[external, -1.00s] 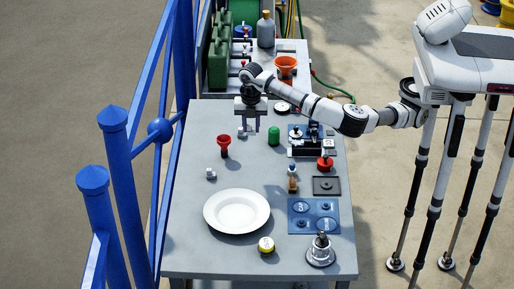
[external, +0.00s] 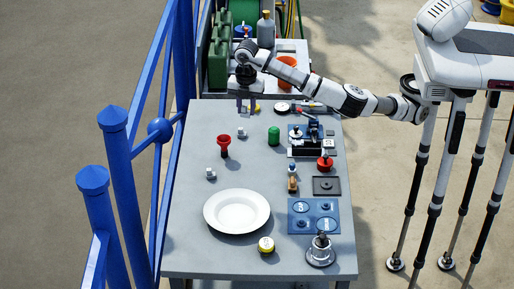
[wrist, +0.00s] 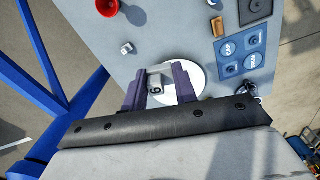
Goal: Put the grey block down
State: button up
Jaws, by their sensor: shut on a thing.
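My gripper (wrist: 158,85) is shut on a grey block (wrist: 155,81) with a dark digit on its face, seen between its two dark fingers in the wrist view. In the external view my gripper (external: 245,106) is over the far left part of the grey table (external: 190,240), apparently raised above it; the held block is hard to make out there. Two other small pale blocks sit on the table, one (external: 241,132) nearer the gripper and one (external: 211,174) left of the white plate (external: 211,222).
A red funnel (external: 223,146) and a green cylinder (external: 274,136) stand below the gripper in the picture. A blue mat (external: 314,216), a black tray (external: 326,186) and a red-knobbed part (external: 325,164) lie at the right. Blue railing (external: 116,160) runs along the left.

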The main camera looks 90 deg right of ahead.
aim_at(247, 209)
jog(key=a+f+m+p, duration=0.2)
jog(key=a+f+m, duration=0.1)
jog(key=a, duration=0.6)
jog(key=a+f+m+p, duration=0.2)
jog(key=a+f+m, duration=0.15)
jog(key=a, duration=0.45)
jog(key=f+p, duration=0.1)
jog(key=f, duration=0.5)
jog(key=f+p, duration=0.2)
jog(key=f, duration=0.4)
jog(key=f+p, duration=0.2)
jog(key=f, duration=0.4)
jog(key=shift+s+a+f, duration=0.1)
jog(key=shift+s+f, duration=0.2)
jog(key=shift+s, duration=0.05)
jog(key=shift+f, duration=0.4)
jog(key=shift+f, duration=0.2)
jog(key=o, duration=0.7)
